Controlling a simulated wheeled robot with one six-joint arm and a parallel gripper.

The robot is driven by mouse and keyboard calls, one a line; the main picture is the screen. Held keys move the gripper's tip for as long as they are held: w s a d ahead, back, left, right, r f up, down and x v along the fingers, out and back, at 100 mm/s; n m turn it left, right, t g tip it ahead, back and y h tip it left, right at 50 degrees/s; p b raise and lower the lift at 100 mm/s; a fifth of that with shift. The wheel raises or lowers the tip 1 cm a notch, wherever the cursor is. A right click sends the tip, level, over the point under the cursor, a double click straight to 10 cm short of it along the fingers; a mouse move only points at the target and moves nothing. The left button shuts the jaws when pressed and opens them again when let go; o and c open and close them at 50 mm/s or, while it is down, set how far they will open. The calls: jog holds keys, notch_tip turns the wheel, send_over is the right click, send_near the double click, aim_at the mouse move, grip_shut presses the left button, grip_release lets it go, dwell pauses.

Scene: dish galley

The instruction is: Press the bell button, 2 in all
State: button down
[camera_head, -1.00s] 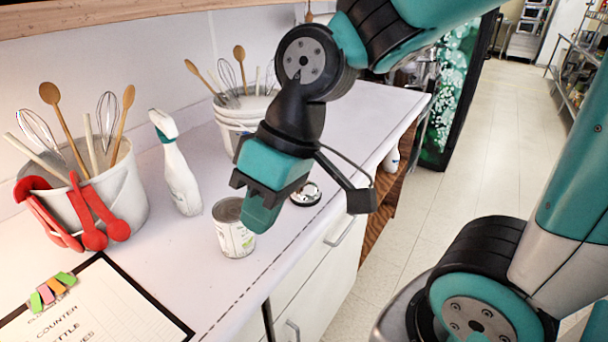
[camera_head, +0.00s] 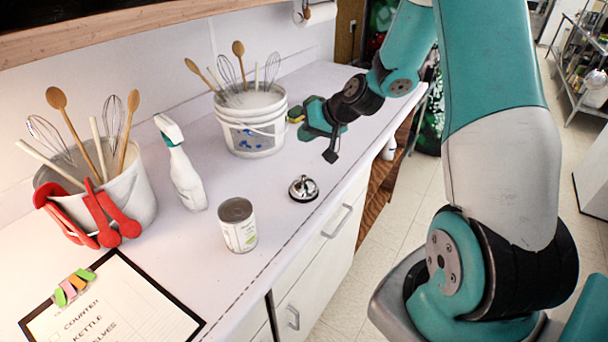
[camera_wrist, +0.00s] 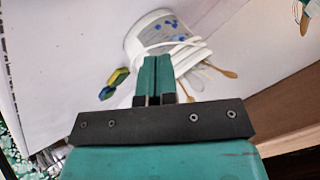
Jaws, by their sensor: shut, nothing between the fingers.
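The bell (camera_head: 303,188) is a small silver dome with a button on top, on a dark base. It stands on the white counter in the head view, right of the can and near the counter's front edge. My gripper (camera_head: 305,131) is above the counter, farther back than the bell and apart from it. The gripper also shows in the wrist view (camera_wrist: 156,62), where its two teal fingers are together with nothing between them. The bell does not show in the wrist view.
A can (camera_head: 237,225), a spray bottle (camera_head: 182,168) and a clipboard (camera_head: 112,305) lie or stand nearer on the counter. Utensil buckets stand at the left (camera_head: 130,195) and back (camera_head: 250,125). A yellow-green and blue item (camera_wrist: 118,78) lies near the back bucket. Counter around the bell is clear.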

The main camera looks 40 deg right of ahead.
jog(key=shift+f, duration=0.1)
notch_tip(320, 180, down, 9)
jog(key=b, duration=0.6)
jog(key=shift+r+b, duration=0.2)
jog(key=shift+b, duration=0.1)
dwell(1.6)
jog(key=shift+a+f+b, duration=0.1)
jog(key=shift+f+b, duration=0.3)
jog(key=shift+f+b, duration=0.5)
jog(key=shift+f, duration=0.05)
dwell(0.5)
jog(key=shift+r, duration=0.1)
jog(key=shift+r+p, duration=0.7)
jog(key=shift+r, duration=0.2)
jog(key=shift+r+p, duration=1.8)
jog(key=shift+r, duration=0.65)
